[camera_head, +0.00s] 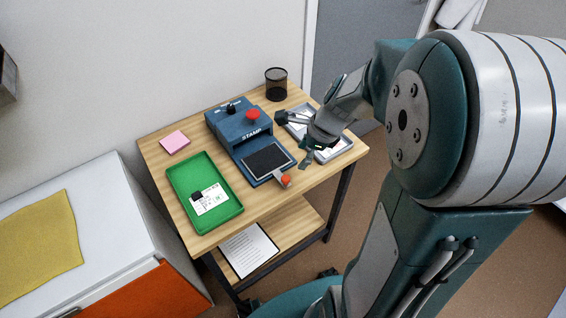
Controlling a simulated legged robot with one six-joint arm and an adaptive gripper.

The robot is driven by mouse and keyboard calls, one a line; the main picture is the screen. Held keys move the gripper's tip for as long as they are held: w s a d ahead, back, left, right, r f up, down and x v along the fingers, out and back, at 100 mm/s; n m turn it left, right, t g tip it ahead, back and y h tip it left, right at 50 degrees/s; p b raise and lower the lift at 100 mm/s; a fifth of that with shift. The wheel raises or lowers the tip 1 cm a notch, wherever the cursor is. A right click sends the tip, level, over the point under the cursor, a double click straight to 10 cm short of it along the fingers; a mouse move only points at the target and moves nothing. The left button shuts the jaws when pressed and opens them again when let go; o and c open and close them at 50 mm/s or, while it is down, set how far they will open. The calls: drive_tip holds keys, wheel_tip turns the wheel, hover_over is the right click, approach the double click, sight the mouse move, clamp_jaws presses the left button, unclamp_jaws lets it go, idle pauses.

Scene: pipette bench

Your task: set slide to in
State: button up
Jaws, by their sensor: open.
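A blue stamp machine (240,126) with a red button on top stands in the middle of the wooden table. Its slide (267,160), with a dark pad on it, sticks out at the front towards me. An orange knob (286,181) sits at the slide's front end. My gripper (293,139) is open, with its fingers spread, to the right of the machine. It is apart from the knob and appears to be above a grey tray; its exact height is hard to tell. My arm hides part of the table's right side.
A green tray (178,174) holding a printed card and a small black object lies at left. A pink note pad (174,142) and a black mesh cup (276,84) stand farther back. The grey tray (341,151) at right holds papers. A sheet (248,250) lies on the lower shelf.

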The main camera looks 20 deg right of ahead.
sight(286, 178)
drive_tip(key=shift+m, duration=0.9)
drive_tip(key=x, duration=0.8)
drive_tip(key=d+x, duration=0.1)
drive_tip(key=x, duration=0.3)
drive_tip(key=shift+w+f, duration=0.15)
drive_tip(key=shift+f, duration=0.05)
clamp_jaws()
